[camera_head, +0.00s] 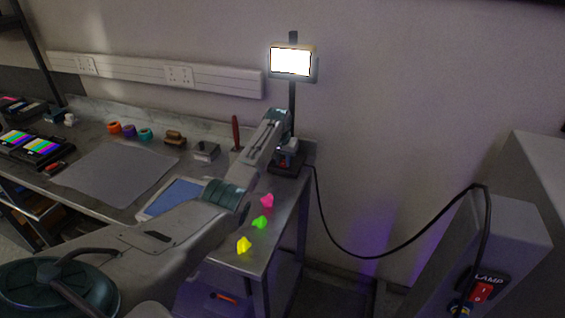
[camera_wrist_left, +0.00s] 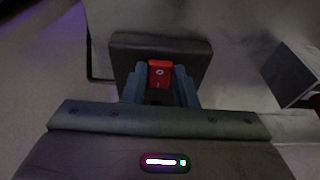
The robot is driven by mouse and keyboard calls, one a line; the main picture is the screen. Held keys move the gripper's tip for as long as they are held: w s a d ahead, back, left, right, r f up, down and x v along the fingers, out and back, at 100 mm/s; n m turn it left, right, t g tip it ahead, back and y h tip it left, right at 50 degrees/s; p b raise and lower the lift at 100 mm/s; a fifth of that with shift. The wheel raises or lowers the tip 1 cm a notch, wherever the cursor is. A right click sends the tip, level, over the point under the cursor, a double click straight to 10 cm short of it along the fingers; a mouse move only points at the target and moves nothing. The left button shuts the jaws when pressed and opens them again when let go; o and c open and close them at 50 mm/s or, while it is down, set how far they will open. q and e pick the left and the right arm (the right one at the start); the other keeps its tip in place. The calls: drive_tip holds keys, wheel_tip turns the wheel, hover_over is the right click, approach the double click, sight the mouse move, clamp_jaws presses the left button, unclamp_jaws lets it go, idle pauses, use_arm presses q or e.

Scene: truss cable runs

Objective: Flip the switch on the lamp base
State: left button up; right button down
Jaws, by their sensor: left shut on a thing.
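The lamp stands at the back right corner of the bench, its panel (camera_head: 291,62) lit white on a dark pole. Its dark square base (camera_head: 276,170) is partly covered by my left gripper (camera_head: 288,152). In the left wrist view the base (camera_wrist_left: 196,50) lies below the gripper, and a red switch (camera_wrist_left: 159,68) with white marks shows on it. My left gripper (camera_wrist_left: 160,84) has its fingers on both sides of the red switch, shut on it. The switch's lower part is hard to see. My right gripper is not in view.
A black cable (camera_head: 370,256) runs from the base to a grey box (camera_head: 505,225) with a red switch (camera_head: 482,292) labelled LAMP. Pink (camera_head: 267,201), green (camera_head: 260,222) and yellow (camera_head: 244,245) pieces lie along the bench's right side. A red-handled tool (camera_head: 236,132) stands left of my arm.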

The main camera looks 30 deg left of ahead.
use_arm(q)
drive_tip(key=shift+w+r+g+b, duration=0.1)
drive_tip(key=shift+w+g+b, duration=0.05)
drive_tip(key=shift+g+b, duration=0.35)
drive_tip(key=o, duration=0.8)
drive_tip(key=shift+c, duration=0.2)
drive_tip(key=shift+o, duration=1.1)
wheel_tip(320, 180, up, 11)
drive_tip(key=s+b, duration=0.1)
drive_tip(key=b, duration=0.1)
drive_tip(key=shift+s+d+f, duration=0.15)
drive_tip(key=shift+s+f, duration=0.05)
